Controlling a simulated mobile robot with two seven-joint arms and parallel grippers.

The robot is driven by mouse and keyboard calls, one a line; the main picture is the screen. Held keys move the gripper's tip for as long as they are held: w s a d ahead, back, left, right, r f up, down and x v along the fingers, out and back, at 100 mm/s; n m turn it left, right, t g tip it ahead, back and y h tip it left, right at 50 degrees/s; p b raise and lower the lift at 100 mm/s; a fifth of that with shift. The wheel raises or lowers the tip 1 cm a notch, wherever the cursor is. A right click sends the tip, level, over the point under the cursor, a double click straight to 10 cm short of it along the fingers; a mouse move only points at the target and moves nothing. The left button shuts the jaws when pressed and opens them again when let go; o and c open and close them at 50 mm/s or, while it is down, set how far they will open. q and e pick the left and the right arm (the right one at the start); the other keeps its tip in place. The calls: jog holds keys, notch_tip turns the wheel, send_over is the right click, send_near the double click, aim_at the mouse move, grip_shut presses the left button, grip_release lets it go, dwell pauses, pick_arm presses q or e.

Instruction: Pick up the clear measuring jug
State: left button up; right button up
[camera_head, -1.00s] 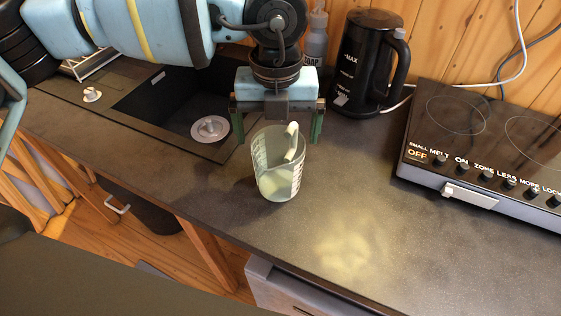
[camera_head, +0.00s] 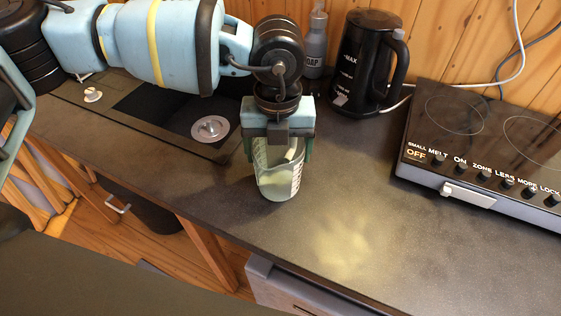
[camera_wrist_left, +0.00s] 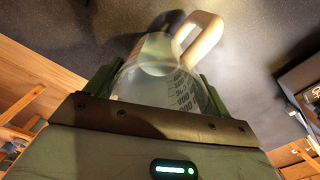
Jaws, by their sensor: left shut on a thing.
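The gripper hides part of the jug's rim in the head view. My right gripper is not in view.
A black kettle (camera_head: 366,65) stands behind and to the right, beside a grey soap bottle (camera_head: 315,45). A black hob (camera_head: 490,130) is at the right. The sink (camera_head: 165,107) is at the left. The worktop (camera_head: 350,220) front right of the jug is clear.

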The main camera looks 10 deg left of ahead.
pick_arm(q)
jog(key=shift+r, duration=0.1)
jog(key=shift+c, duration=0.2)
jog(key=s+a+r+b, duration=0.1)
jog(key=s+a+r, duration=0.3)
jog(key=s+a, duration=0.6)
jog(key=shift+s+r, duration=0.4)
jog(key=shift+s, duration=0.8)
